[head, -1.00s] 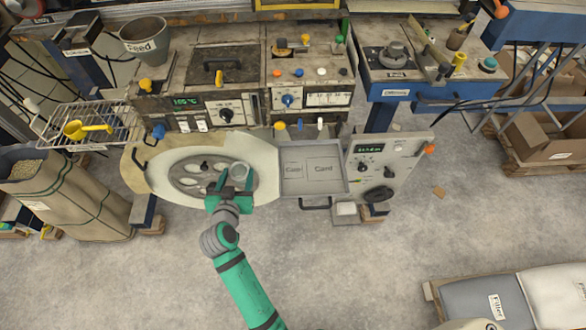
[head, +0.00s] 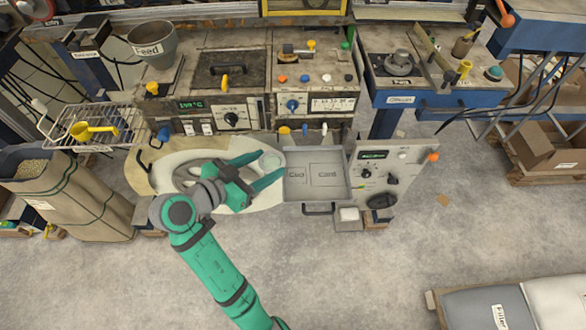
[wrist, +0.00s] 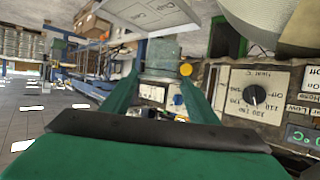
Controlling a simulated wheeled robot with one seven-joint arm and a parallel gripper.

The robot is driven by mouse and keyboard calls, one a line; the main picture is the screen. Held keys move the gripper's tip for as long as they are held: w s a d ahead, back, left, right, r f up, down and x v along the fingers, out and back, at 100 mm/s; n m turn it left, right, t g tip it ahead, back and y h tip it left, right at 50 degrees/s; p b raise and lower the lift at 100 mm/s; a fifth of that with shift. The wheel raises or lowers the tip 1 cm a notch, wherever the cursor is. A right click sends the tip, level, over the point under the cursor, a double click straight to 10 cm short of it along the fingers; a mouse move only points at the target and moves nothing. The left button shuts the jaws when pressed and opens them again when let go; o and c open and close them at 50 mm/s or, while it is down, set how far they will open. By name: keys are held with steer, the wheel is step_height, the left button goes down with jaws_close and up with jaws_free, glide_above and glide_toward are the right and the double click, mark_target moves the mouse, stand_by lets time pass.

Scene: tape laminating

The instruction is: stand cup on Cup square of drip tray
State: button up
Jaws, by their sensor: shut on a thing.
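My gripper (head: 264,170) is shut on a small, clear greyish cup (head: 270,160), held between its two green fingers. The cup is just left of the drip tray (head: 317,197), over the right edge of the round pale plate. The grey drip tray has two marked squares, the Cup square (head: 296,183) on the left and the Card square (head: 327,184) on the right; both look empty. In the wrist view the cup (wrist: 163,62) shows between the far ends of the fingers. I cannot tell its height above the plate.
A grey control panel (head: 392,170) is right of the tray.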

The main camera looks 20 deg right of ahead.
steer(key=shift+w+d+f, duration=0.65)
steer(key=shift+d+f, duration=0.8)
steer(key=shift+f, duration=0.4)
steer(key=shift+w+d+f, duration=0.7)
steer(key=shift+d+f, duration=0.7)
steer(key=shift+f, duration=0.45)
steer(key=shift+w+d+f, duration=0.65)
steer(key=shift+d+f, duration=0.8)
steer(key=shift+f, duration=0.4)
steer(key=o, duration=1.1)
steer(key=shift+f, duration=0.1)
steer(key=shift+c, duration=0.2)
steer(key=v, duration=1.2)
